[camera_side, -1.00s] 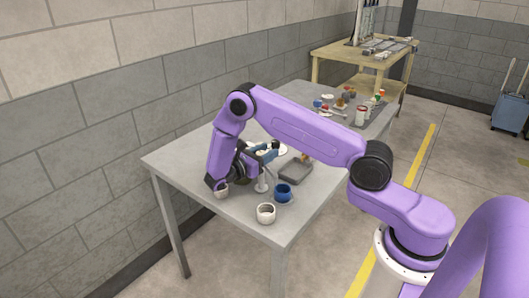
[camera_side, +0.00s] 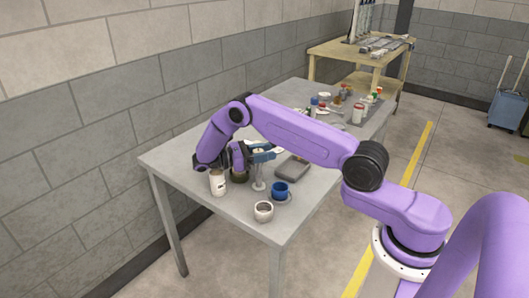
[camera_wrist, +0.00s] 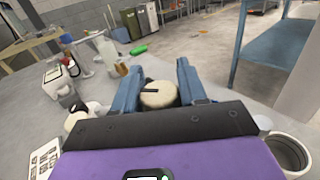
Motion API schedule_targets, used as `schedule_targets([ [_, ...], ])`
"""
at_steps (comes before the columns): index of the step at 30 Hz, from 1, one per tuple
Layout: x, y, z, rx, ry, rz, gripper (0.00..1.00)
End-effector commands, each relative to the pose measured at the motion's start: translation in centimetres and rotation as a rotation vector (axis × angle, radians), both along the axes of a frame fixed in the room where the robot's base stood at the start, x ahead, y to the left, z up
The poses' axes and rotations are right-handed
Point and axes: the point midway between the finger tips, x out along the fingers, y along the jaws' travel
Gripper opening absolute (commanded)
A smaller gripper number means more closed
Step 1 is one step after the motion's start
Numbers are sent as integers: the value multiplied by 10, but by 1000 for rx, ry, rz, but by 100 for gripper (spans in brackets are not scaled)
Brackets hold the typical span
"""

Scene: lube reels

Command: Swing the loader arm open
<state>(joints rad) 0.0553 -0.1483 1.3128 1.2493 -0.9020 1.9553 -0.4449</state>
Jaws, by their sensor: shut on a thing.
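My gripper (camera_side: 264,153) has blue fingers and reaches low over the grey table, pointing right in the side view. In the wrist view its two fingers (camera_wrist: 157,80) stand on either side of a cream, round-topped knob (camera_wrist: 158,96) with a dark slot, and are shut on it. In the side view a pale post (camera_side: 259,173) on a small round foot stands directly under the fingers. I cannot tell which part is the loader arm; my wrist hides much of that spot.
A white labelled canister (camera_side: 217,183) stands left of the post. A blue mug (camera_side: 280,190) and a white cup (camera_side: 264,211) stand near the front edge. A grey block (camera_side: 292,168) lies to the right. Several small items crowd the table's far end.

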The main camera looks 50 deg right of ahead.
Motion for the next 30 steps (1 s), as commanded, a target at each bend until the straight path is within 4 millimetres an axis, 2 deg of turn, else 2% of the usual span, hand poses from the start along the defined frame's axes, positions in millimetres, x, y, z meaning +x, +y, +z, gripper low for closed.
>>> schedule_targets([
  [10, 0, 2, 0, -2, 2, 2, 0],
  [11, 0, 2, 1, -2, 2, 3, 51],
  [12, 0, 2, 0, -2, 2, 3, 63],
  [23, 0, 1, 3, -1, 0, 1, 63],
  [26, 1, 1, 11, -1, -2, 1, 63],
  [30, 1, 1, 32, -2, -4, 3, 63],
])
